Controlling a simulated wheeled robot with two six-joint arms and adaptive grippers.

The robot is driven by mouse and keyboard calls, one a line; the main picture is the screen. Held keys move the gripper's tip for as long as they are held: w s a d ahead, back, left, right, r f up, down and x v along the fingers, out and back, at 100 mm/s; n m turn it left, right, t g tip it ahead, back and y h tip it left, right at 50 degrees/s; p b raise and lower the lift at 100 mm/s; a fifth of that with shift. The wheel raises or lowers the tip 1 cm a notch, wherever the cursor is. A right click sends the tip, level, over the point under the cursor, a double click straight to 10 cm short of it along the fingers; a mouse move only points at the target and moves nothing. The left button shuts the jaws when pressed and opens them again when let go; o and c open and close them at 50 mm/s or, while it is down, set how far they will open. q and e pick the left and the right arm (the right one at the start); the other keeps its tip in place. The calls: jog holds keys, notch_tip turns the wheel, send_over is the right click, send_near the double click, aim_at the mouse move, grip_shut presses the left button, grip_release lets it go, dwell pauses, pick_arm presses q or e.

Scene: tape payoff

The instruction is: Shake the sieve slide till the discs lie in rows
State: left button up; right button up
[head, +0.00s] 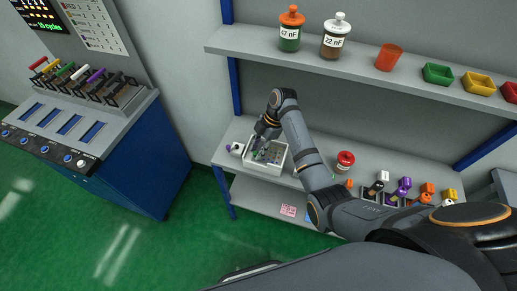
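A white open box (280,168) stands on the shelf bench at the middle of the head view. Its inside looks grey with small greenish bits; I cannot make out single discs or rows at this size. I cannot tell for sure whether this box is the sieve slide. My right gripper (260,150) comes down over the box's left part, its fingers at or inside the rim. The wrist hides part of the box, and I cannot tell whether the fingers are open or shut on something. My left gripper does not show.
A small white and purple item (235,148) sits left of the box. A red-lidded jar (345,161) and several coloured scoops (403,186) stand to the right. The upper shelf (270,43) holds jars, an orange cup (389,57) and bins. A blue-grey machine (120,150) stands left.

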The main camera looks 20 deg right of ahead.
jog(key=shift+r, duration=0.15)
jog(key=v, duration=0.5)
jog(key=shift+w+d, duration=0.15)
jog(key=shift+d, duration=0.15)
jog(key=w+d, duration=0.2)
jog(key=d, duration=0.9)
